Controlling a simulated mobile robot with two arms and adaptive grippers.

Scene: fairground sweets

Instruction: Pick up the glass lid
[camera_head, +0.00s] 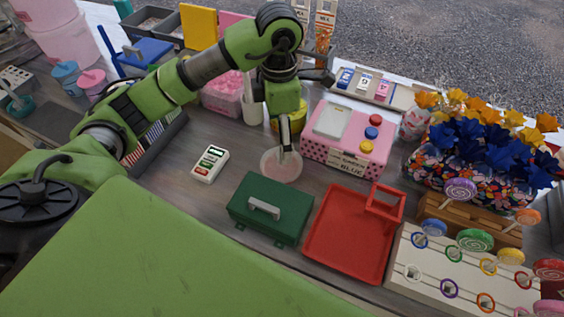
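The glass lid (279,167) looks like a pale, see-through round disc. It is at the middle of the table, behind the green toolbox-like case. My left gripper (286,148) comes down from above, with its fingertips at the lid's upper middle. The fingers look narrow from this side, and I cannot tell whether they are open, shut, or touching the lid. Any knob on the lid is hidden or too small to make out. My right gripper is not in view.
A pink box with buttons (346,153) stands close on the right. The green case (269,193) and a red tray (347,240) are in front. A white handheld device (209,164) lies to the left. Candy and lollipop stands crowd the right side.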

